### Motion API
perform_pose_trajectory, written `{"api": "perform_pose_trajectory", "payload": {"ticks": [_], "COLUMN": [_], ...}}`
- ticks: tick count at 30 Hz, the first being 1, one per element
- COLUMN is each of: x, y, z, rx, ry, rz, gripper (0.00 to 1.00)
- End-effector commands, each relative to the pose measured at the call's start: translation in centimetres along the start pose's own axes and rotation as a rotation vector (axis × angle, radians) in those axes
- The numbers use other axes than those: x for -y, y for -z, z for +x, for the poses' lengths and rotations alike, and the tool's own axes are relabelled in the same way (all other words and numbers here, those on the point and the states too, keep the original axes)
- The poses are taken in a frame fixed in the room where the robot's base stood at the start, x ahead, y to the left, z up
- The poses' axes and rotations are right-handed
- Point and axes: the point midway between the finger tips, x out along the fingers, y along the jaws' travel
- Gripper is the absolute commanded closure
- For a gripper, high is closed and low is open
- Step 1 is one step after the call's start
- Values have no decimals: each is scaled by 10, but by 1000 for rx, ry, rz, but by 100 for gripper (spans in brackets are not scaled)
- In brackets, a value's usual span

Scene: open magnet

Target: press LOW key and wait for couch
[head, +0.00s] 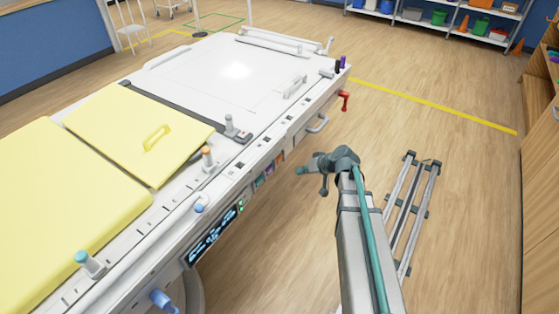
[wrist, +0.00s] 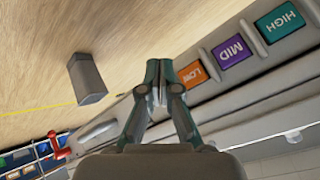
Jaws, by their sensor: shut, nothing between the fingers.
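The orange LOW key (wrist: 193,74) sits on the light grey side panel, beside the purple MID key (wrist: 232,51) and the teal HIGH key (wrist: 279,20). In the head view the LOW key (head: 279,158) is the one nearest the far end of the row. My gripper (wrist: 158,68) is shut and empty, its fingertips just left of the LOW key in the wrist view. In the head view my gripper (head: 301,170) is beside the panel with a visible gap to it. The couch (head: 95,210) has yellow pads on top.
A lit display (head: 212,236) is on the same side panel. A red handle (head: 344,100) and a grey grab handle (head: 318,124) stick out farther along. A blue knob (head: 162,300) projects at the near end.

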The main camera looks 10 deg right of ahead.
Motion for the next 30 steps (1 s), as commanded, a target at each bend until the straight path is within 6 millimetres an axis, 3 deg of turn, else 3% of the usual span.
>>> {"api": "perform_pose_trajectory", "payload": {"ticks": [13,30], "x": [26,32], "y": [27,32], "z": [38,44], "rx": [1,0], "ry": [0,0], "rz": [-1,1], "gripper": [100,100]}}
